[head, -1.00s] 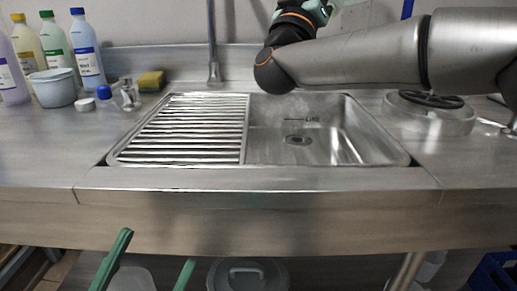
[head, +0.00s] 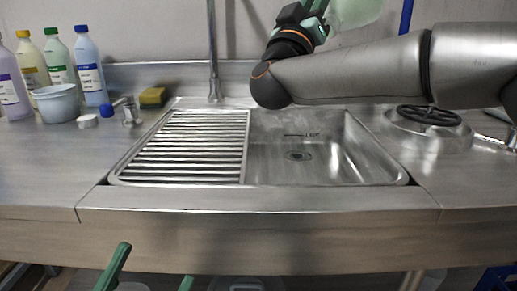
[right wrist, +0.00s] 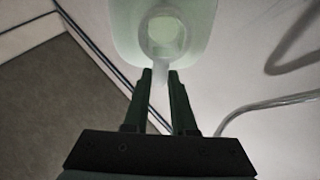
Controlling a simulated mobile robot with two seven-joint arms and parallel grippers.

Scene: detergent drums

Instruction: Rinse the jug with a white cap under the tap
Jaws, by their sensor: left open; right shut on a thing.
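A pale green translucent jug (head: 355,12) shows at the top edge of the head view, cut off by the frame. My right gripper (head: 316,8) is raised above the sink beside it. In the right wrist view my right gripper (right wrist: 160,75) is shut on the narrow part of the jug (right wrist: 125,35). No white cap shows on the visible part of the jug. The tap's upright pipe (head: 213,50) stands behind the sink (head: 345,172); its outlet is out of frame. My left gripper (head: 155,265) is open and empty, low in front of the counter.
A slatted rack (head: 190,150) covers the sink's left half; the right basin is empty. Several bottles, a pale tub (head: 57,104), a loose white cap (head: 88,121) and a yellow sponge (head: 153,97) stand at left. A round metal thing with a black handwheel (head: 430,116) is at right.

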